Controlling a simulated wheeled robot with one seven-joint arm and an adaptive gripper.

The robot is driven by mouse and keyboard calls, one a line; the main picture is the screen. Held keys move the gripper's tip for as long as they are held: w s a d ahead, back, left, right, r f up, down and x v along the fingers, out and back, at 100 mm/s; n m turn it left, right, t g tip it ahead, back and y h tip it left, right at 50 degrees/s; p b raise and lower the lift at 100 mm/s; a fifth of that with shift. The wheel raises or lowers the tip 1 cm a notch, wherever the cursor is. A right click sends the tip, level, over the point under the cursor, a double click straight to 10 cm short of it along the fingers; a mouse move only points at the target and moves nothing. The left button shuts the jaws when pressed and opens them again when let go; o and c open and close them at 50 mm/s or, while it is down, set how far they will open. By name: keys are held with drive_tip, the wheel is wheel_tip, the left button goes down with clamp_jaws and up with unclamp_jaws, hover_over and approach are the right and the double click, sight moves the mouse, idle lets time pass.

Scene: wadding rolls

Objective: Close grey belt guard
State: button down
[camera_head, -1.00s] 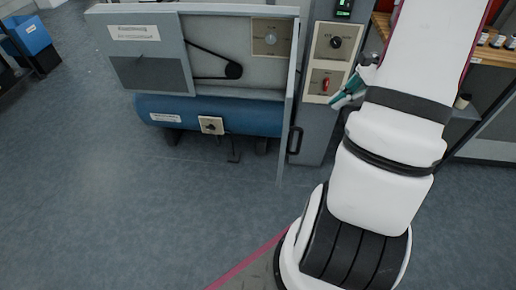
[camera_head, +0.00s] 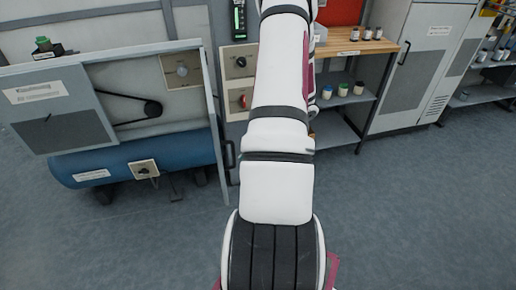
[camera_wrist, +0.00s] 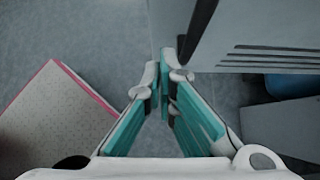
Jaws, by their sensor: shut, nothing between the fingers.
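The grey belt guard (camera_head: 62,116) is a flat panel with a white label and a dark patch, at the left of the compressor housing in the head view. To its right, the black belt and pulley (camera_head: 152,108) are uncovered. My gripper (camera_wrist: 168,82) shows in the wrist view with teal finger pads, shut and empty. In the head view it is hidden behind my arm. A grey slotted surface (camera_wrist: 275,38) lies beyond the fingertips at upper right in the wrist view; I cannot tell which part it is.
A blue tank (camera_head: 110,165) lies under the housing. A door edge with a black handle (camera_head: 229,155) stands right of it, by a switch panel (camera_head: 240,85). A wooden bench (camera_head: 355,48) with jars and a grey cabinet (camera_head: 415,60) stand at right. The front floor is clear.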

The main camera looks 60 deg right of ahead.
drive_tip(key=shift+w+a+f, duration=0.2)
drive_tip(key=shift+w+a, duration=0.55)
drive_tip(key=shift+w, duration=0.2)
drive_tip(key=shift+w+a+f, duration=0.2)
drive_tip(key=shift+w+a, duration=0.55)
drive_tip(key=shift+w, duration=0.15)
